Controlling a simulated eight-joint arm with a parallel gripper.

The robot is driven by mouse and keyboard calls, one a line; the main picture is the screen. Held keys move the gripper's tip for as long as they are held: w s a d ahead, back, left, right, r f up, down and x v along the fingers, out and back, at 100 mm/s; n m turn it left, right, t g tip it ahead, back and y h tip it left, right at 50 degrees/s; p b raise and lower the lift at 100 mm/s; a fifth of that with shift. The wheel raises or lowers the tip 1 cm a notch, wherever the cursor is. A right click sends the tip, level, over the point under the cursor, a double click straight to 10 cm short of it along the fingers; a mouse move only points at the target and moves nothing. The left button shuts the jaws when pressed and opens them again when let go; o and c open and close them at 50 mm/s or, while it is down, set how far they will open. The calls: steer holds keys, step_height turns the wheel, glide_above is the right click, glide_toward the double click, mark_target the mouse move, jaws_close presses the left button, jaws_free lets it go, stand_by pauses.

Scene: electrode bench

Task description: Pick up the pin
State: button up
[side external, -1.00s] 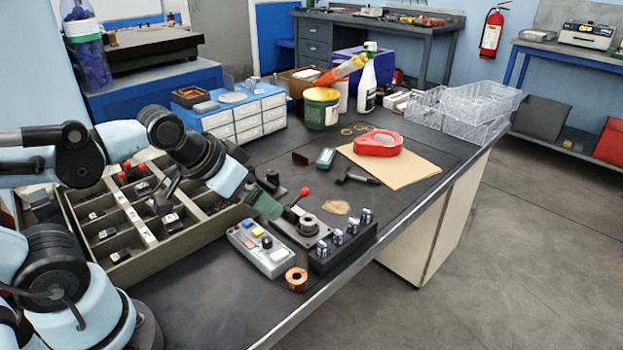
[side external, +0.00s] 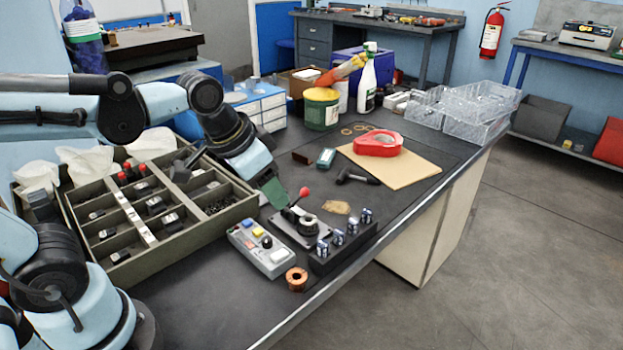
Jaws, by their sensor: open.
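I cannot single out one thing as the pin. Several small metal-capped pins (side external: 352,227) stand upright in a row in a black block (side external: 342,248) near the bench's front edge. My gripper (side external: 277,193) hangs tilted down, with a green part at its end, above the bench between the compartment tray and the fixture. It is open, and I see nothing held. Its tip is up and left of the pins, apart from them. The fingers are too small to tell apart.
A fixture (side external: 302,226) with a red-knobbed lever stands close to my gripper. A button box (side external: 259,249) and copper ring (side external: 297,279) are in front. A compartment tray (side external: 183,240) is left.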

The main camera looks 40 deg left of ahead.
mark_target(321, 244)
steer(key=w+d+m+g, duration=0.4)
steer(key=w+d+g, duration=0.1)
steer(key=w+d, duration=0.15)
steer(key=shift+s+d+f, duration=0.1)
steer(key=shift+s+f, duration=0.05)
steer(key=shift+f, duration=1.85)
steer(key=shift+s+d+f, duration=0.1)
steer(key=shift+f, duration=1.85)
steer(key=shift+s+d+f, duration=0.1)
steer(key=shift+s+f, duration=0.05)
steer(key=shift+f, duration=1.85)
jaws_close()
